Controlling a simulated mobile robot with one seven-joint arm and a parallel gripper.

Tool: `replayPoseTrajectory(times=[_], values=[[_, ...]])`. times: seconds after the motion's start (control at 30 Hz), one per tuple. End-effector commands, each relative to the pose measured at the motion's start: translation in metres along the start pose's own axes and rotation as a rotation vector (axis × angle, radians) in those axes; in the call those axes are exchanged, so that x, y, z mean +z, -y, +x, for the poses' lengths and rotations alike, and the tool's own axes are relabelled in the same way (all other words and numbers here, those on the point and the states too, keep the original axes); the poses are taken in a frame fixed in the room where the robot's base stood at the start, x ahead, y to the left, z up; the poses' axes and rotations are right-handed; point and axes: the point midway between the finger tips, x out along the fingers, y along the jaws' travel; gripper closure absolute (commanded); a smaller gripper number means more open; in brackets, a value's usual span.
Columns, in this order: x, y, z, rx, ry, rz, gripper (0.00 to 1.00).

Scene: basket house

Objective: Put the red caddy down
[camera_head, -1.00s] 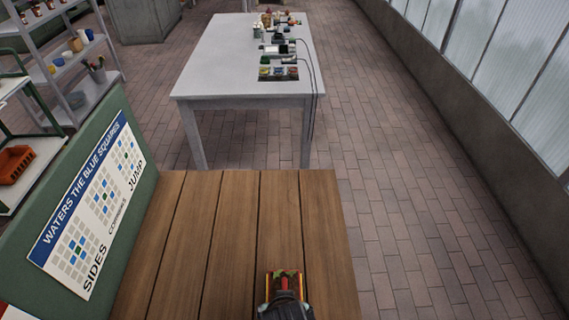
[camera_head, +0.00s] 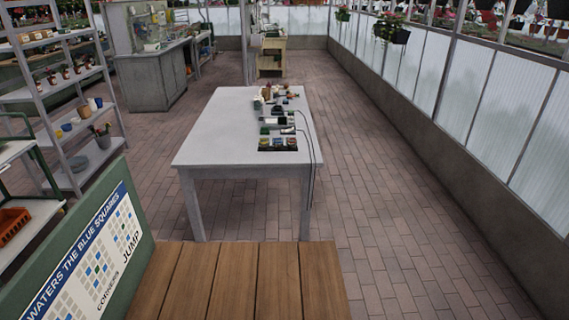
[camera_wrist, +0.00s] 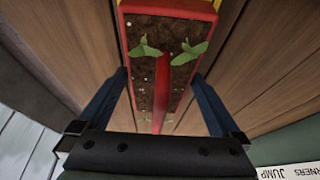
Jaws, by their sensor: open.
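The red caddy (camera_wrist: 167,77) shows in the wrist view, on the brown wooden planks of the table (camera_wrist: 65,40). It has red walls, a red bar along its middle, dark soil and small green seedlings. A yellow edge shows at its far end. My gripper (camera_wrist: 160,73) is open, with one dark finger on each side of the caddy and its bar between them. Whether a finger touches the caddy is unclear. Neither caddy nor gripper is in the head view.
The wooden tabletop (camera_head: 235,285) is bare where the head view shows it. A green board with a sign (camera_head: 95,255) stands along its left side. A grey table (camera_head: 225,135) with small items and cables stands beyond. Brick floor (camera_head: 400,220) is open to the right.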

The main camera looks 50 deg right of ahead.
Motion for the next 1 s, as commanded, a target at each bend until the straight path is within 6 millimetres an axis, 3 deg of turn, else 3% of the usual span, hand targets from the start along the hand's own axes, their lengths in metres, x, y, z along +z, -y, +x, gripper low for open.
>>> replayPoseTrajectory(times=[0.17, 0.6, 0.8, 1.0], values=[[-0.001, 0.0, -0.021, -0.001, -0.003, -0.001, 0.0], [-0.001, 0.001, -0.104, -0.002, -0.003, -0.001, 0.0], [-0.001, 0.0, -0.119, 0.0, -0.001, 0.0, 0.0], [-0.001, 0.0, -0.121, 0.0, 0.0, 0.0, 0.0]])
